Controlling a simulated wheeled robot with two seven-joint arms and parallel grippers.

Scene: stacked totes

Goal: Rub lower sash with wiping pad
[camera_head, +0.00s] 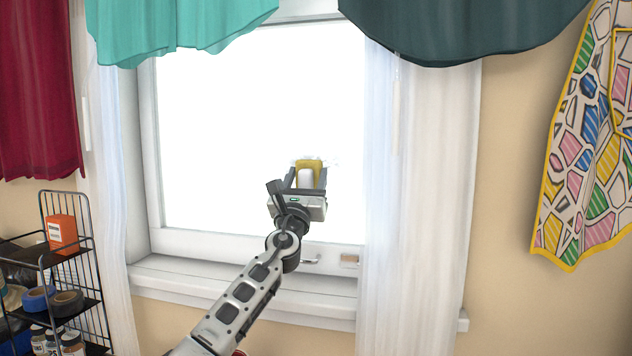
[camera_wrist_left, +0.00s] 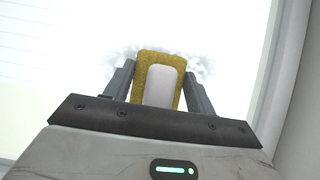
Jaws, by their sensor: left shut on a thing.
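The lower sash (camera_head: 205,240) is a white-framed window pane, very bright, above the sill. My left gripper (camera_head: 306,178) is in front of the glass, toward the lower right of the pane. It is shut on the wiping pad (camera_head: 310,165), a yellow pad with a white grip block. In the left wrist view the pad (camera_wrist_left: 146,66) sits between the two dark fingers, with its yellow face toward the glass. A pale, speckled patch (camera_wrist_left: 205,68) shows on the glass around the pad. I cannot tell whether the pad touches the glass. My right gripper is not in view.
White curtains (camera_head: 415,200) hang at both sides of the window, with teal cloths (camera_head: 180,25) above. The sill (camera_head: 240,285) runs below, with a small handle (camera_head: 311,261) on the sash's bottom rail. A wire shelf (camera_head: 85,270) with supplies stands at left. A patterned apron (camera_head: 590,150) hangs at right.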

